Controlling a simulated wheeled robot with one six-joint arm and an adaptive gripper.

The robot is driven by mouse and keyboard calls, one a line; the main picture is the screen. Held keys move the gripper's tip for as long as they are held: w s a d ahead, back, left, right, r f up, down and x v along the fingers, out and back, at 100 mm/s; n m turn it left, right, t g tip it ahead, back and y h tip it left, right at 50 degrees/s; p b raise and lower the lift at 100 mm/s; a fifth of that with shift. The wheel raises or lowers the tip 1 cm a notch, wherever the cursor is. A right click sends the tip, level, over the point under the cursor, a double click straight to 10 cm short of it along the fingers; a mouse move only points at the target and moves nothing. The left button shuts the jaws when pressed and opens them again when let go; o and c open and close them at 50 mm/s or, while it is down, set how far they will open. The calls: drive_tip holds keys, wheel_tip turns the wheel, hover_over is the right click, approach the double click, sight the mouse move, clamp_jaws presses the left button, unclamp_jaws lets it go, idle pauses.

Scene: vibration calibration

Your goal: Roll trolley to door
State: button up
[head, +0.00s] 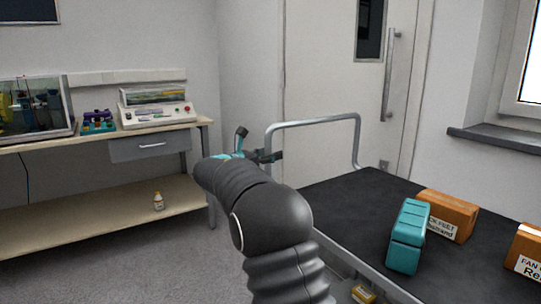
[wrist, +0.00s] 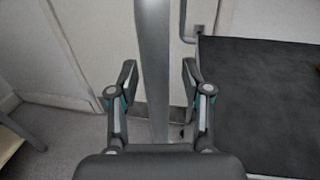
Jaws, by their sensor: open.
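The trolley has a black deck (head: 335,200) and a grey tubular handle (head: 315,120) at its far end, in front of the white door (head: 315,75). The door has a long vertical pull bar and a dark window. My gripper (head: 257,145) is at the left upright of the handle. In the wrist view a grey bar of the handle (wrist: 153,60) runs between the two fingers of my gripper (wrist: 159,70), which are open with gaps on both sides. The deck (wrist: 260,90) lies to the right there. My arm hides part of the trolley's left side.
A teal case (head: 408,237) and cardboard boxes (head: 447,216) stand on the deck. A window sill (head: 495,138) juts out at the right. Floor (head: 130,265) is clear at front left.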

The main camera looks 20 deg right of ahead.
drive_tip(key=v, duration=1.2)
drive_tip(key=shift+a, duration=0.25)
wheel_tip(320, 180, down, 12)
drive_tip(key=s+m+g+y, duration=0.2)
drive_tip(key=s+m+y, duration=0.1)
drive_tip(key=m+y, duration=0.15)
drive_tip(key=s+f+m+g+y, duration=0.25)
drive_tip(key=s+f+m, duration=0.25)
drive_tip(key=s, duration=0.4)
drive_tip(key=s+a+m+t+y, duration=0.1)
drive_tip(key=s+m+y, duration=0.3)
drive_tip(key=s, duration=1.1)
drive_tip(key=s+a+r+m+t+y, duration=0.1)
drive_tip(key=s+m+y, duration=0.4)
drive_tip(key=s+m, duration=0.4)
drive_tip(key=shift+s+r+t, duration=0.2)
drive_tip(key=shift+s+t, duration=0.15)
drive_tip(key=shift+s, duration=3.25)
